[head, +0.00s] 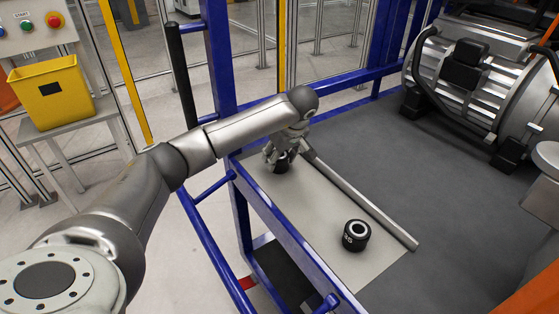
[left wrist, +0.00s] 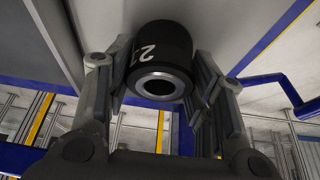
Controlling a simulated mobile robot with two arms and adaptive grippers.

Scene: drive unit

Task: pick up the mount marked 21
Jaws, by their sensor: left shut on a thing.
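The mount marked 21 (left wrist: 165,45) is a black cylinder with a metal ring around a hole at one end. In the left wrist view it sits between the two fingers of my left gripper (left wrist: 160,90), and its white digits show. In the head view my left gripper (head: 279,157) is at the far end of the grey shelf (head: 305,205), shut around the dark mount (head: 284,165), which is partly hidden by the fingers. I cannot tell whether the mount touches the shelf. My right gripper is not in view.
A second black mount (head: 356,237) with white digits stands upright on the near part of the shelf. A metal rail (head: 365,204) runs along the shelf's right edge, and a blue frame (head: 285,228) along its left. A large silver drive unit (head: 490,85) stands at the right.

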